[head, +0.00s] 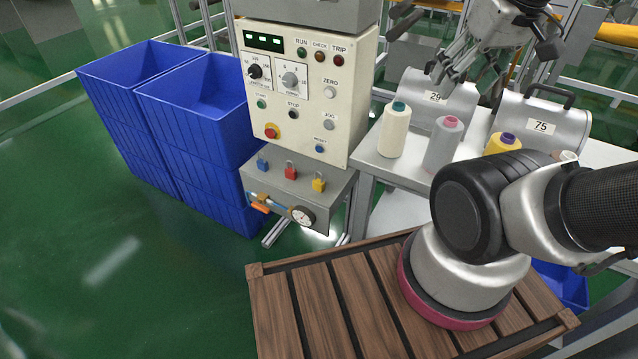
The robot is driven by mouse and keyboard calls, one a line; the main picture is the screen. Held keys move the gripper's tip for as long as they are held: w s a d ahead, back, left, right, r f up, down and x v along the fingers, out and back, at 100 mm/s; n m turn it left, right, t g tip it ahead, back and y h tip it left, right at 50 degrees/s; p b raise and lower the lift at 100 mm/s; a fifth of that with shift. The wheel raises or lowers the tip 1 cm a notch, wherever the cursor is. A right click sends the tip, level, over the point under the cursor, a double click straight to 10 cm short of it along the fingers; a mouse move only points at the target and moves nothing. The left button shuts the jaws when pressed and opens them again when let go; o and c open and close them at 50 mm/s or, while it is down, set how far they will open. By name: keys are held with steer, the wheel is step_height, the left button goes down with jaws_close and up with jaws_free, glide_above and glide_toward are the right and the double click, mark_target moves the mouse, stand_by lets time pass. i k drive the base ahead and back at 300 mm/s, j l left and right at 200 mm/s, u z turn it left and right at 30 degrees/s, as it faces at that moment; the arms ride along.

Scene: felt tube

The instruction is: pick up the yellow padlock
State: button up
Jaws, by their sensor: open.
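The yellow padlock (319,184) is at the right end of a row of padlocks on the grey box below the control panel. A red padlock (291,172) is to its left, and a blue padlock (262,164) is further left. My gripper (447,72) is at the upper right, above the table with the spools. It is open with nothing seen between its fingers. It is well above and to the right of the yellow padlock, apart from it.
The control panel (305,90) rises behind the padlocks. A gauge (303,216) is on the box front below them. Yarn spools (395,131) and metal cases (543,122) stand on the table at right. Blue bins (200,130) stand at left. The green floor is clear at lower left.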

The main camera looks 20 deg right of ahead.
mark_target(318, 185)
steer(key=k+j+z, duration=0.25)
steer(key=k+z, duration=0.15)
steer(key=k+j+z, duration=0.1)
steer(key=k+z, duration=0.3)
